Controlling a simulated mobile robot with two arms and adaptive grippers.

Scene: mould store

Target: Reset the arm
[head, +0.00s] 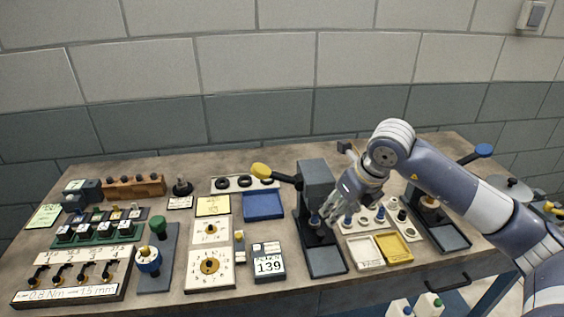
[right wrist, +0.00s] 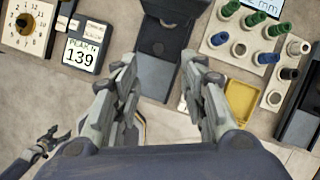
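The left press (head: 318,184) has a lever with a yellow knob (head: 260,170) reaching out to its left. The right press (head: 430,194) has a lever with a blue knob (head: 483,150) reaching up to the right, and my right arm partly hides this press. My right gripper (head: 332,212) is over the bench by the left press. In the right wrist view my right gripper (right wrist: 160,72) has its fingers apart with nothing between them, the left press (right wrist: 163,45) beyond. A dark jointed part at that view's lower left may be my left gripper (right wrist: 45,145); its state is unclear.
A gauge reading 139 (head: 268,264), dial plates (head: 210,266), a blue tray (head: 263,206) and a yellow tray (head: 394,249) crowd the bench around the left press. A white holder with blue and green pieces (right wrist: 245,40) stands right of it. The bench's back strip is mostly clear.

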